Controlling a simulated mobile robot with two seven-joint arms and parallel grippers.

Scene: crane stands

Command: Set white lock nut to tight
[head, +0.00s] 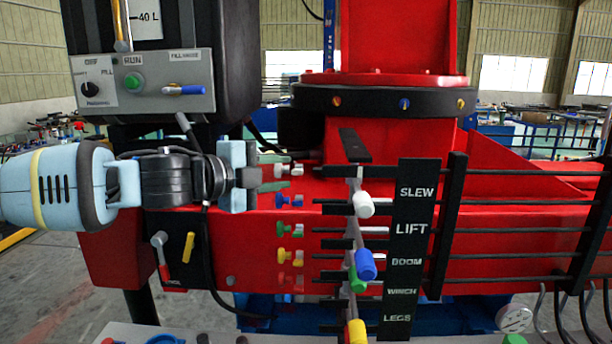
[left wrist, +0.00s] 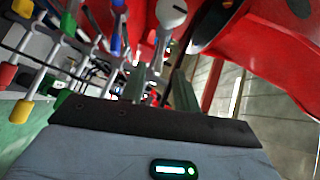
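The white lock nut (head: 291,170) is the top one in a column of small coloured nuts on the red crane body in the head view. My left gripper (head: 274,178) reaches in from the left, with its fingertips just left of and close to the white nut. Its two fingers stand apart in the left wrist view (left wrist: 159,85), and I see nothing clamped between them. I cannot tell whether a fingertip touches the nut. My right gripper is in neither view.
Blue (head: 289,201), green (head: 289,229), yellow (head: 290,257) and red (head: 290,281) nuts sit below. To the right are levers with a white knob (head: 364,204) and a blue knob (head: 366,264), and a black label plate (head: 411,245). A control box (head: 145,85) stands above my left arm.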

